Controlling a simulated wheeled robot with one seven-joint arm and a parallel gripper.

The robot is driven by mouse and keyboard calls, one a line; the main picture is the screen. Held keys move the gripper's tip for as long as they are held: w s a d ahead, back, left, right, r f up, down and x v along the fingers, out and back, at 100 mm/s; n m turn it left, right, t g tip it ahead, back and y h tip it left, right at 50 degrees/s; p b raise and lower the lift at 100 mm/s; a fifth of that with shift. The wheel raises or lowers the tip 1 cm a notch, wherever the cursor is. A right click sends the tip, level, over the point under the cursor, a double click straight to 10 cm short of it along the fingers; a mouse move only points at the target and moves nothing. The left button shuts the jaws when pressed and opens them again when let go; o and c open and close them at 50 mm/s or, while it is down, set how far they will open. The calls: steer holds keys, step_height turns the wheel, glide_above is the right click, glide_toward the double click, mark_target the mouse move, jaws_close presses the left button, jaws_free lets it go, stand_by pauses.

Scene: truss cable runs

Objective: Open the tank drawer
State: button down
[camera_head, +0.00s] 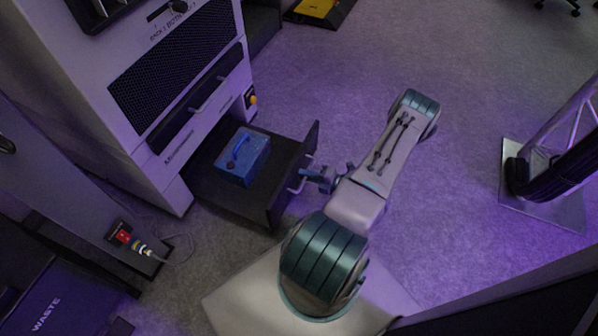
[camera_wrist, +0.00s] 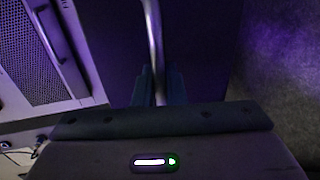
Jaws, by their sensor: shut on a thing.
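The tank drawer (camera_head: 248,202) is the low drawer of the white cabinet, and it stands pulled out over the floor. A blue tank (camera_head: 243,158) with a handle on top sits inside it. My gripper (camera_head: 306,176) is at the drawer's front panel, shut on the drawer handle (camera_head: 294,187). In the wrist view the handle (camera_wrist: 153,40) is a pale bar running down between the fingers of my gripper (camera_wrist: 159,88). The fingertips are dark and partly hard to make out there.
The white cabinet (camera_head: 105,100) has an upper drawer with its own handle (camera_head: 208,96), which is shut. A panel with a red switch (camera_head: 123,236) and a cable is at lower left, near a waste bin (camera_head: 50,305). A truss base plate (camera_head: 545,200) stands at right. Carpet between is clear.

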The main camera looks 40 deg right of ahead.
steer(key=shift+s+d, duration=0.1)
steer(key=shift+s, duration=0.1)
steer(key=c, duration=1.6)
jaws_free()
steer(key=shift+c, duration=0.2)
steer(key=p+v, duration=0.2)
steer(key=v, duration=1.1)
steer(key=shift+s+d+p, duration=0.2)
steer(key=shift+s+p, duration=0.1)
steer(key=shift+p, duration=0.1)
steer(key=shift+r, duration=0.1)
